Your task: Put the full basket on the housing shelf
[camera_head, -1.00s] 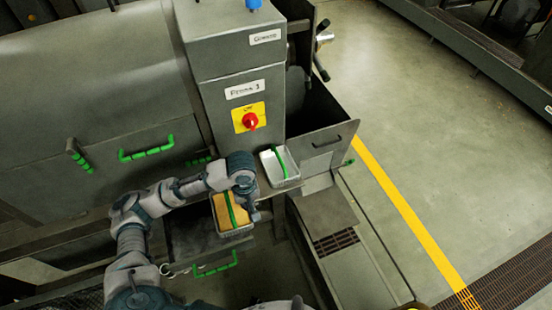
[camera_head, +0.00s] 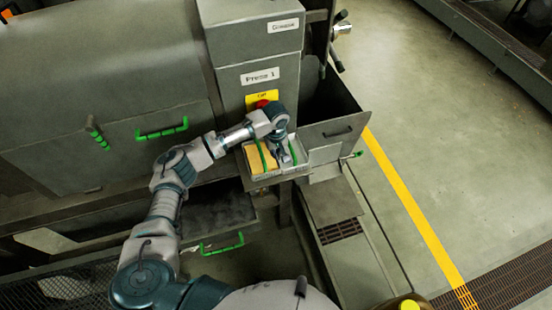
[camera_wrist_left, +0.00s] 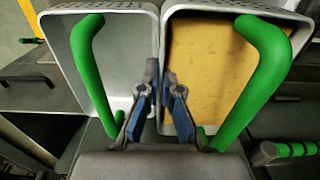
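The full basket (camera_head: 249,162), a pale basket with yellow-orange contents and a green handle, is at the housing shelf (camera_head: 252,184) under the Press 1 panel. In the left wrist view the full basket (camera_wrist_left: 299,37) is on the right, beside the empty basket (camera_wrist_left: 62,30), which also has a green handle. My left gripper (camera_head: 281,156) is over the two baskets. In the wrist view its fingers (camera_wrist_left: 160,72) are close together on the side wall of the full basket, where the two baskets adjoin. The basket's underside is hidden. My right gripper is not in view.
The open drawer (camera_head: 215,218) with a green handle is below and left of the shelf. The red switch on its yellow plate (camera_head: 262,97) is just behind my left wrist. A grey bin (camera_head: 335,125) stands to the right. Open floor lies beyond the yellow line (camera_head: 405,205).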

